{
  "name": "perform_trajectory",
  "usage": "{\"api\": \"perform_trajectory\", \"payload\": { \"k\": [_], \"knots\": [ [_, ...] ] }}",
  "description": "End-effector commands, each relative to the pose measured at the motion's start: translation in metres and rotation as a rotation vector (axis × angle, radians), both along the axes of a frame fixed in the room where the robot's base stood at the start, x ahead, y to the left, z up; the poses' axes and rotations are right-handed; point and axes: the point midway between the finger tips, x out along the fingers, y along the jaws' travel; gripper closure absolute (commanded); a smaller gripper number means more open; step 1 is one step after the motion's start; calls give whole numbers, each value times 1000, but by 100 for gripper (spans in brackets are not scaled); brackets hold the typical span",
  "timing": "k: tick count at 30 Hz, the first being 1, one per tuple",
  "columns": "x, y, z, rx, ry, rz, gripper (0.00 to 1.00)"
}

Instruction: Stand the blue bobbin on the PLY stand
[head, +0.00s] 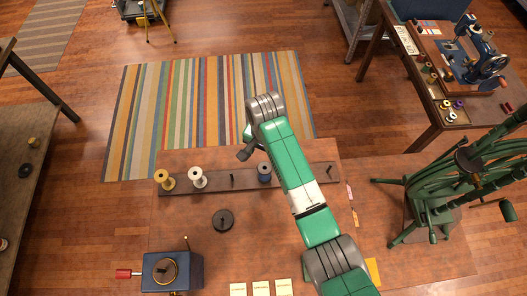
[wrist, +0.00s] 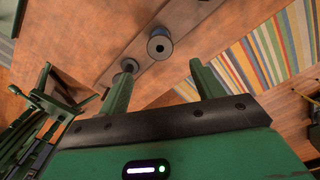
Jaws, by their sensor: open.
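The blue bobbin (head: 264,172) stands upright on the long wooden peg rail (head: 212,184), just left of my arm in the head view. In the wrist view the blue bobbin (wrist: 160,45) is beyond my fingertips and apart from them. My gripper (wrist: 158,78) is open and empty; in the head view its end (head: 245,152) is beside the rail's far edge. A dark round stand (head: 223,220) with a short peg sits empty in front of the rail. I cannot read PLY on it.
A yellow bobbin (head: 164,180) and a white bobbin (head: 197,178) stand on the rail's left. A blue box with a red handle (head: 172,271) is front left. A green frame tool (head: 450,190) stands right.

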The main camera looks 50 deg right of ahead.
Motion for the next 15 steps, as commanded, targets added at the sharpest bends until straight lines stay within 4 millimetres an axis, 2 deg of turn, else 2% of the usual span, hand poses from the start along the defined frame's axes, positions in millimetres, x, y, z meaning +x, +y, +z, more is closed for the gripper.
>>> {"api": "perform_trajectory", "payload": {
  "k": [1, 15],
  "knots": [
    [0, 0, -12, 0, 0, 0, 34],
    [0, 1, -65, 1, 0, 1, 34]
  ]
}}
